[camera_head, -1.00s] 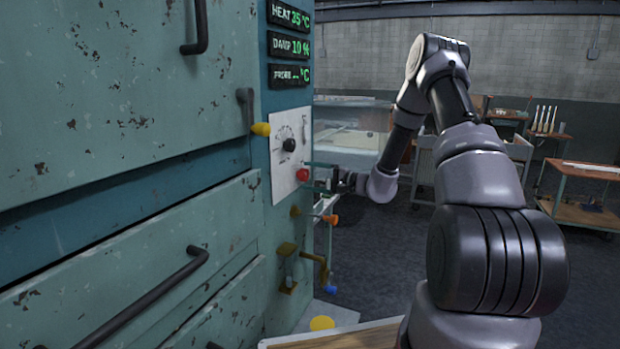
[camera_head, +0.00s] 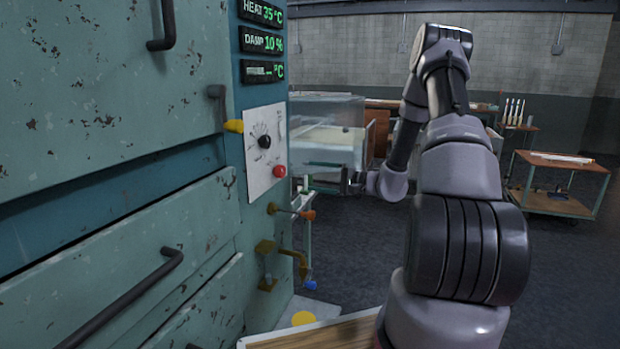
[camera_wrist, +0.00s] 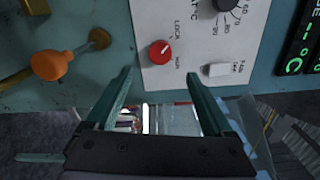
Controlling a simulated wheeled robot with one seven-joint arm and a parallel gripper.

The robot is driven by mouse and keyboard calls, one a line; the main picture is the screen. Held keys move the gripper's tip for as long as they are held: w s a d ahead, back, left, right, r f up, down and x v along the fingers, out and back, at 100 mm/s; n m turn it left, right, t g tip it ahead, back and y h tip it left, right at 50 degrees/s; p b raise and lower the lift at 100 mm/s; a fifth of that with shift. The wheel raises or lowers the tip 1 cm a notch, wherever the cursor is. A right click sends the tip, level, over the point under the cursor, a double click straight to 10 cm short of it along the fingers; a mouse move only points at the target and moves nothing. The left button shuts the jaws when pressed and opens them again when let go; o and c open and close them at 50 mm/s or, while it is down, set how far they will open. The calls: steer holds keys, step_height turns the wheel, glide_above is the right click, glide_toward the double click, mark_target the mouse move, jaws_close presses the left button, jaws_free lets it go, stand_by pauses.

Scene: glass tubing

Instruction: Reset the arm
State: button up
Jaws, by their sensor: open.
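My gripper (camera_head: 312,176) is open and empty, to the right of the control panel in the head view. Its two fingers also show in the wrist view (camera_wrist: 158,78), spread apart and pointing at the panel. A red knob (camera_head: 280,171) sits on the white control plate (camera_head: 256,185). In the wrist view the red knob (camera_wrist: 160,53) lies just above the gap between the fingertips, apart from them. My arm rises from the lower right, bends at a high elbow and comes down to the gripper.
The teal cabinet (camera_head: 90,120) with dark handles fills the left. An orange-tipped lever (camera_head: 307,215) and a blue-tipped lever (camera_head: 310,285) stick out below the gripper. A glass tank (camera_head: 330,125) stands behind. Open floor and a cart (camera_head: 555,205) lie at right.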

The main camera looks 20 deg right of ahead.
steer(key=s+a+r+n+g+h, duration=0.25)
steer(key=s+a+r+g, duration=0.2)
steer(key=s+r, duration=0.3)
steer(key=s+a+r+n+g+h, duration=0.25)
steer(key=s+a+r+g, duration=0.2)
steer(key=s+r, duration=0.3)
steer(key=s+d+r+t+h, duration=0.2)
steer(key=s+r, duration=0.3)
steer(key=s, duration=0.4)
steer(key=s+d+r+t+h, duration=0.3)
steer(key=s+r+h, duration=0.1)
steer(key=s, duration=0.5)
steer(key=shift+s+d+r+t+h, duration=0.15)
steer(key=shift+d+r+t+h, duration=0.2)
steer(key=shift+h, duration=0.45)
